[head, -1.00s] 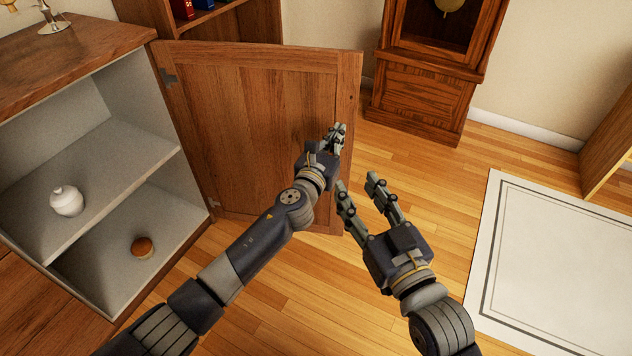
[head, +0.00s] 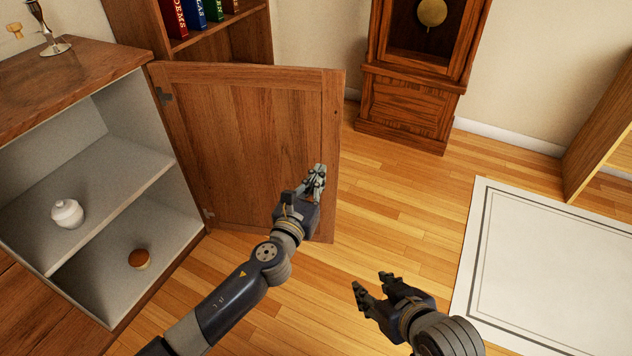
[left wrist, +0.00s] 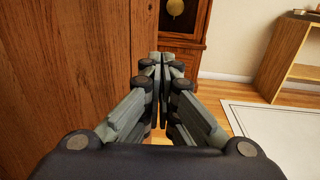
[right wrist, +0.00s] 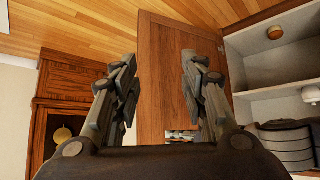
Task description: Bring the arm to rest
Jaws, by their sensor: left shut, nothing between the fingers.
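My left gripper (head: 318,178) is in front of the open wooden cabinet door (head: 245,140), near its free edge. Its fingers are together and empty, and they also meet at the tips in the left wrist view (left wrist: 160,58). I cannot tell whether it touches the door. My right gripper (head: 373,283) is low over the wooden floor, right of the left arm. Its fingers stand apart with nothing between them in the right wrist view (right wrist: 158,65).
The open cabinet holds a white lidded jar (head: 67,213) on its shelf and a small brown round item (head: 139,259) below. A clock case (head: 413,100) stands behind. A white rug (head: 560,270) lies at right. Bare floor (head: 400,205) lies between.

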